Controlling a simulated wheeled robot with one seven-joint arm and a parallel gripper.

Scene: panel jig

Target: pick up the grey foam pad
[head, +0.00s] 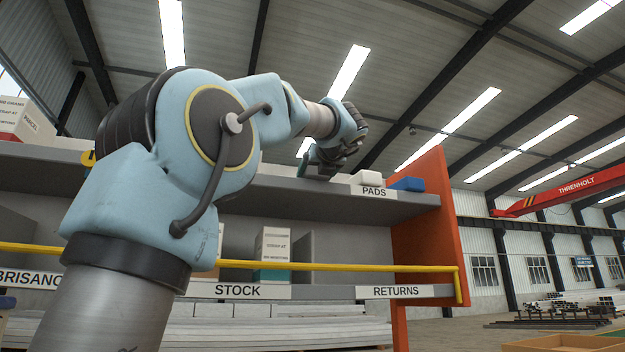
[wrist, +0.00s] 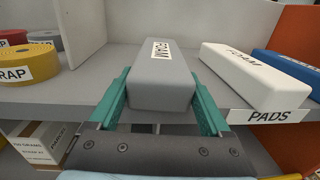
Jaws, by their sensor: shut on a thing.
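The grey foam pad (wrist: 160,83) is a long grey block with a white FOAM label on top, seen in the wrist view on the shelf marked PADS. My gripper (wrist: 160,104) is shut on its near end, with one teal finger along each side. In the head view my gripper (head: 318,165) reaches over the upper shelf, and I cannot make out the grey pad there. Whether the pad is lifted off the shelf is hard to tell.
A white foam block (wrist: 254,72) lies just right of the grey pad, with a blue block (wrist: 290,68) beyond it beside the orange end panel (head: 418,230). Yellow wrap (wrist: 28,64) sits left past a grey divider (wrist: 84,35). A yellow rail (head: 340,267) runs along the lower shelf.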

